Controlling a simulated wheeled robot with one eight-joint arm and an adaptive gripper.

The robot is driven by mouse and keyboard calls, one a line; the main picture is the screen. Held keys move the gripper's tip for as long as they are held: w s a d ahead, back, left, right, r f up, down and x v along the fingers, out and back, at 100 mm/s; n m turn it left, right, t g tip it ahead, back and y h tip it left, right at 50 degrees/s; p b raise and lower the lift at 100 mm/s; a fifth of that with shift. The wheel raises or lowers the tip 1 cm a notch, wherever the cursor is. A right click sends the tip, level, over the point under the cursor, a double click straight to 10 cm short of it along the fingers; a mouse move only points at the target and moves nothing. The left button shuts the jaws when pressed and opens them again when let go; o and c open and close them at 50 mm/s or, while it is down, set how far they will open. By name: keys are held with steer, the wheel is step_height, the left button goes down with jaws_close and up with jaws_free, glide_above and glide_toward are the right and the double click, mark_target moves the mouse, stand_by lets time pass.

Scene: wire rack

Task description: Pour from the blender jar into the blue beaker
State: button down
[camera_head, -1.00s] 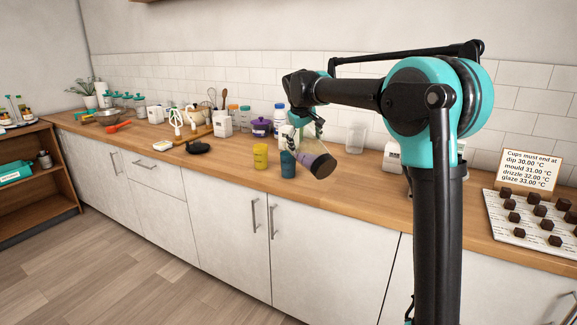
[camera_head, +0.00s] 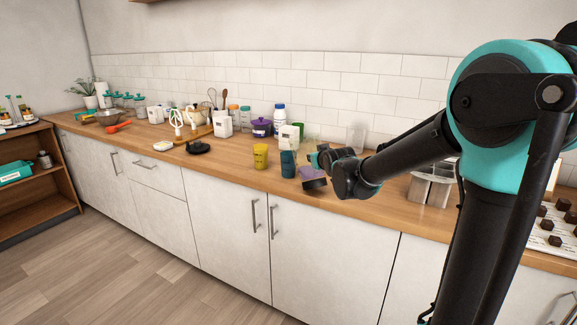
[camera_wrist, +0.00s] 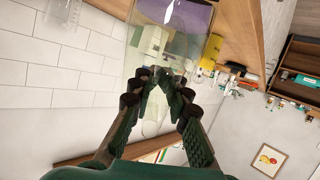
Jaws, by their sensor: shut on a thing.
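The blender jar (camera_head: 310,173) has clear walls, purple contents and a dark base. It is tilted low over the front of the counter in the head view, just right of the blue beaker. In the wrist view the jar (camera_wrist: 137,42) is close ahead, its purple contents at the upper right. My gripper (camera_wrist: 160,82) is shut on the jar; in the head view it is partly hidden by my arm. The blue beaker (camera_head: 288,165) stands upright near the counter's front edge. I cannot tell whether the jar touches it, and its inside is hidden.
A yellow cup (camera_head: 260,156) stands just left of the beaker. A white box-like item (camera_head: 289,137) and a clear container (camera_head: 356,138) stand behind. A metal stand (camera_head: 431,186) is at the right, partly behind my arm. The counter's front edge is close.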

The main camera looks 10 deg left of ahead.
mark_target(314, 143)
steer(key=shift+w+a, duration=0.1)
steer(key=shift+w, duration=0.05)
steer(key=shift+f, duration=0.1)
steer(key=shift+w, duration=0.15)
step_height(314, 143, up, 5)
steer(key=t+y, duration=0.1)
steer(key=t, duration=0.1)
steer(key=m+t+y, duration=0.1)
steer(key=t, duration=0.2)
steer(key=shift+m, duration=0.3)
